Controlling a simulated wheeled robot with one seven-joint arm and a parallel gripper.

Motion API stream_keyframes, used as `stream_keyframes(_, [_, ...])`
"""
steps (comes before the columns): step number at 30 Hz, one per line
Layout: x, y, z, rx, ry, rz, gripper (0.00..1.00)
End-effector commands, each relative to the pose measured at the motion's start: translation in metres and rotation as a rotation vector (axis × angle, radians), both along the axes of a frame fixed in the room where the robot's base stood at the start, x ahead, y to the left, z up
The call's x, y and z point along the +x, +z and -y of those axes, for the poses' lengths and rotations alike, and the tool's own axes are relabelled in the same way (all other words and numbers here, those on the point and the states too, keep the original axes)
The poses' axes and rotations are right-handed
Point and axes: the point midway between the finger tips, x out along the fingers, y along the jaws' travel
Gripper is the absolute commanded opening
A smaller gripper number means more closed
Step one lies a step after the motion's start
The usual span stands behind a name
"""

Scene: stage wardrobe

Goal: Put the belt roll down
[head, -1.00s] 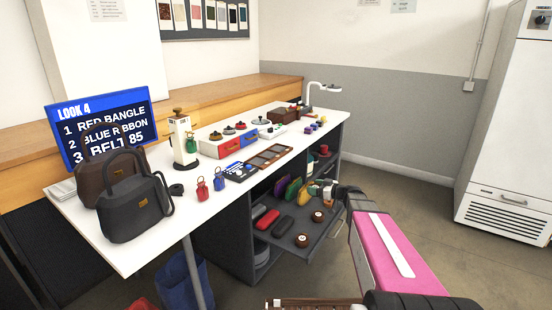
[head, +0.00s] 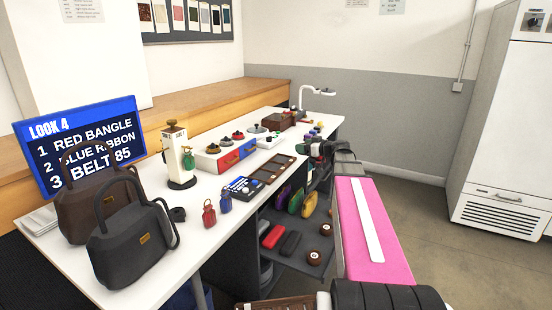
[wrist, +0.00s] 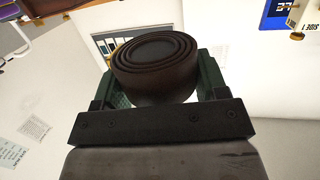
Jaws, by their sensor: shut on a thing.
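A dark brown belt roll (wrist: 155,68), coiled in rings, fills the jaws in the wrist view. My gripper (wrist: 158,82) is shut on it, with a green finger on each side. In the head view my pink arm reaches toward the right end of the white table (head: 215,215), and my gripper (head: 320,150) shows small at the table's right edge. The roll cannot be made out clearly there. Whether it touches anything below is hidden.
An open shelf (head: 290,258) below bears cases and two brown rolls (head: 326,229).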

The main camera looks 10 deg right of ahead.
Motion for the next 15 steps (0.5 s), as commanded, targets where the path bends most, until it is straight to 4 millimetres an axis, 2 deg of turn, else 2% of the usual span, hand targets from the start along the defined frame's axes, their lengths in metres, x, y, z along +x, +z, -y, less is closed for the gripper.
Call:
stream_keyframes(9, [0.049, -0.033, -0.043, 0.000, 0.002, 0.000, 0.41])
stream_keyframes(15, [0.065, -0.046, -0.059, 0.001, 0.001, -0.001, 0.41])
